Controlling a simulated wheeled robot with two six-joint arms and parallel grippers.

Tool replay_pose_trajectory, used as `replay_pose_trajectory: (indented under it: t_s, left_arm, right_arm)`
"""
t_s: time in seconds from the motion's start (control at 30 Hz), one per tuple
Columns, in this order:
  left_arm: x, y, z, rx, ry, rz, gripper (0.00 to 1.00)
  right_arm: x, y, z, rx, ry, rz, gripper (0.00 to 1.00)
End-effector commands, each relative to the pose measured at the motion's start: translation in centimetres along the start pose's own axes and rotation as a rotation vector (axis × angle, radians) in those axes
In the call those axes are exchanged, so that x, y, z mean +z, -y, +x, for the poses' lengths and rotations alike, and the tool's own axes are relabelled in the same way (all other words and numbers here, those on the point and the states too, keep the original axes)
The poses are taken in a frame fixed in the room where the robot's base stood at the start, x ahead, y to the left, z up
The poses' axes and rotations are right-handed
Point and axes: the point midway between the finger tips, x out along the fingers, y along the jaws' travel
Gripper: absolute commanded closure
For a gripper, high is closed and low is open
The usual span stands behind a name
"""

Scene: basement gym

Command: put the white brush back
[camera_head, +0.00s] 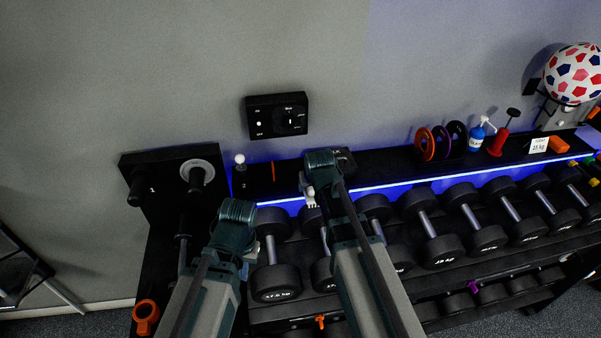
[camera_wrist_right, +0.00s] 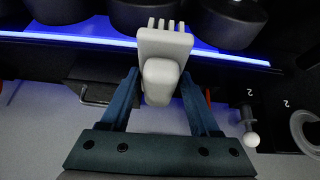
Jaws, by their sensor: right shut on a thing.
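The white brush (camera_wrist_right: 163,45) is held between the blue fingers of my right gripper (camera_wrist_right: 162,90), bristles pointing toward the dumbbells in the right wrist view. In the head view the brush (camera_head: 310,196) shows only partly beside my right gripper (camera_head: 318,172), over the front edge of the black shelf by the blue light strip. My left gripper (camera_head: 236,213) is to the left, in front of the shelf, and looks empty. Its fingers are mostly hidden, so its opening is unclear.
A black box (camera_head: 345,156) sits on the shelf behind my right gripper. A white-balled lever (camera_head: 240,161) and an orange upright piece (camera_head: 273,172) stand left. Coloured discs (camera_head: 440,142), a blue bottle (camera_head: 477,135) and a red tool (camera_head: 497,141) are right. Dumbbells (camera_head: 435,240) fill the rack below.

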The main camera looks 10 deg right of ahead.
Motion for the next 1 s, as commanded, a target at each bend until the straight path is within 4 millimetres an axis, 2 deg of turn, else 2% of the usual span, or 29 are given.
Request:
replay_pose_trajectory:
  t_s: [0.03, 0.2, 0.43, 0.53, 0.73, 0.87, 0.9, 1.0]
  left_arm:
    - [0.0, 0.0, 0.2, 0.0, 0.0, 0.0, 1.0]
    - [0.0, -0.1, 0.6, 0.0, 0.0, 0.001, 1.0]
    - [-0.1, -0.1, 1.1, -0.001, 0.0, 0.002, 1.0]
    - [-0.1, -0.1, 1.2, -0.001, 0.0, 0.003, 1.0]
    - [-0.1, -0.1, 1.2, -0.001, 0.0, 0.003, 1.0]
    - [-0.1, -0.1, 1.3, -0.001, 0.0, 0.003, 1.0]
    - [-0.1, -0.2, 2.4, -0.001, 0.0, 0.004, 1.0]
    - [-0.2, -0.3, 3.9, -0.001, 0.0, 0.007, 1.0]
  right_arm:
    - [-1.4, 0.1, 1.1, 0.0, 0.0, 0.0, 0.82]
    - [-4.9, 0.3, 3.6, 0.001, 0.0, 0.0, 0.82]
    - [-9.2, 0.5, 6.8, 0.001, 0.0, 0.001, 0.82]
    - [-9.9, 0.6, 7.2, 0.001, 0.0, 0.001, 0.82]
    - [-10.1, 0.6, 7.4, 0.001, 0.0, 0.001, 0.82]
    - [-11.4, 0.6, 8.3, 0.001, 0.0, 0.001, 0.82]
    - [-10.4, 0.7, 8.9, 0.001, 0.0, 0.001, 0.82]
    - [-9.6, 0.7, 10.2, 0.001, 0.0, 0.001, 0.82]
